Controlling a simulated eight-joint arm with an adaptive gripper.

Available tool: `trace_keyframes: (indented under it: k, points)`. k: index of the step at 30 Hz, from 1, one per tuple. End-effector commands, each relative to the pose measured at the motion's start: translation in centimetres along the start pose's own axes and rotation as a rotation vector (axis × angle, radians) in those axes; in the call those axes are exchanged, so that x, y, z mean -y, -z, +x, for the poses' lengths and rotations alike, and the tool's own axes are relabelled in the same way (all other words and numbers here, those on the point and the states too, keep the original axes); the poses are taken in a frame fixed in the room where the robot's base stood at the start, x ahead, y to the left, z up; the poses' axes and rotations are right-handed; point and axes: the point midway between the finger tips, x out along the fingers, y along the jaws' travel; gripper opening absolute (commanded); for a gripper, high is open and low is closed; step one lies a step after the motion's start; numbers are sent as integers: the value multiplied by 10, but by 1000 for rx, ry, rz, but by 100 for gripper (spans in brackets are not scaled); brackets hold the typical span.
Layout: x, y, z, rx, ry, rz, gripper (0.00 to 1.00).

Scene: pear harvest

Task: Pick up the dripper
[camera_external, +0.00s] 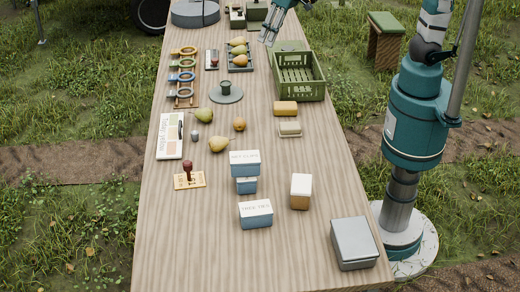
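I cannot tell for sure which thing is the dripper. One candidate is a small grey rounded piece (195,136) lying on the wooden table (300,245), left of the middle between the clipboard and the loose pears. Another is a dark green knob-like piece (226,87) standing on a grey round disc (226,97) further back. My gripper (268,43) is at the top of the view, above the far part of the table and left of the green crate. It points down and seems empty. The gap between its fingers is too small to judge.
A green crate (312,92) stands at the right edge, a dark pear tray (239,69) left of it. A ring rack (182,101), clipboard (169,150), loose pears (219,145), stamp (188,172), blue boxes (255,221) and grey tin (354,258) stand around. The front left is clear.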

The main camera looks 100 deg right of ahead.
Motion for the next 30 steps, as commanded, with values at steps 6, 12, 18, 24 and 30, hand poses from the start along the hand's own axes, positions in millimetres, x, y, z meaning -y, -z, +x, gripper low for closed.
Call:
trace_keyframes:
  k: [6, 12, 18, 24, 30]
  points:
    - [17, 24, 24, 31, -20, 78, 26]
    - [32, 43, 50, 57, -41, 150, 26]
    - [45, 61, 78, 82, -63, 223, 26]
    - [58, 77, 108, 106, -88, 295, 26]
    - [69, 91, 141, 127, -115, 367, 26]
